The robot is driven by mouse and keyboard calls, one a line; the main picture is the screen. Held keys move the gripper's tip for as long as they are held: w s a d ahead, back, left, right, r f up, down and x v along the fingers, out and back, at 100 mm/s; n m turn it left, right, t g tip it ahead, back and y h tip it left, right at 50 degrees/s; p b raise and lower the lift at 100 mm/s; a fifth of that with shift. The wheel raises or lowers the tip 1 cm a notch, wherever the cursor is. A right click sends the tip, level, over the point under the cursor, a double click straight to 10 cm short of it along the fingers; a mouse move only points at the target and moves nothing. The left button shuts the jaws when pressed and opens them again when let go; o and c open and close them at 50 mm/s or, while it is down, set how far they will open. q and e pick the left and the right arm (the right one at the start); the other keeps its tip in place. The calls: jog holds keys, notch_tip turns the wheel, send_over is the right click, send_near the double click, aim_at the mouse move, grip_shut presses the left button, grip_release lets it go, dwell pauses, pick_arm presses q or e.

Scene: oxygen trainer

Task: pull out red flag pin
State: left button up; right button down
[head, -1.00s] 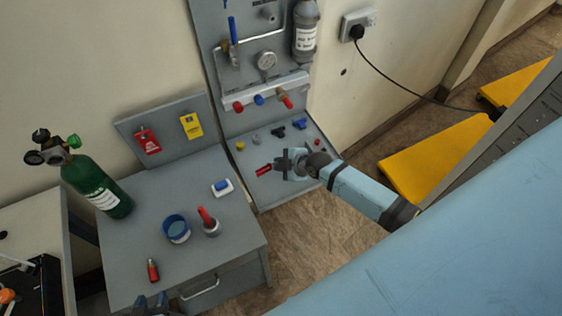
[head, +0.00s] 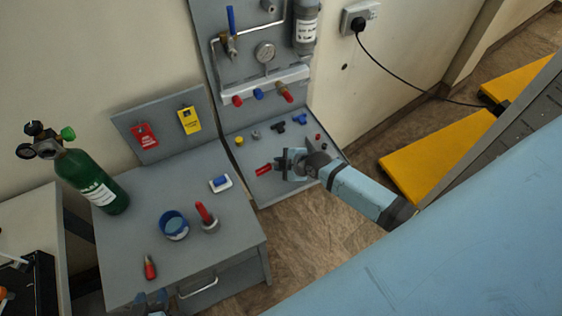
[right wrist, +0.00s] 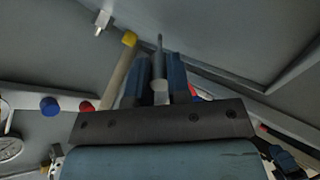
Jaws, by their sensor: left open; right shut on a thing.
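The red flag (head: 264,170) of the pin shows in the head view over the lower grey panel, just left of my right gripper (head: 281,165). My right gripper is shut on the pin. In the right wrist view a thin grey pin shaft (right wrist: 160,62) stands between the two blue-grey fingers, with a bit of red beside the right finger. I cannot tell whether the shaft's end touches the panel. My left gripper (head: 150,302) is open at the bottom edge of the head view, near the front of the grey bench, and only partly visible.
The grey bench (head: 130,228) holds a blue cup (head: 174,226), a red-handled tool (head: 207,217) and a red-tipped item (head: 150,267). Yellow base parts (head: 437,155) lie at right.

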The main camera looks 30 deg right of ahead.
jog(key=shift+f, duration=0.25)
jog(key=c, duration=1.5)
grip_release()
jog(key=o, duration=0.5)
jog(key=v, duration=1.4)
jog(key=shift+b, duration=0.35)
jog(key=shift+w+f, duration=0.1)
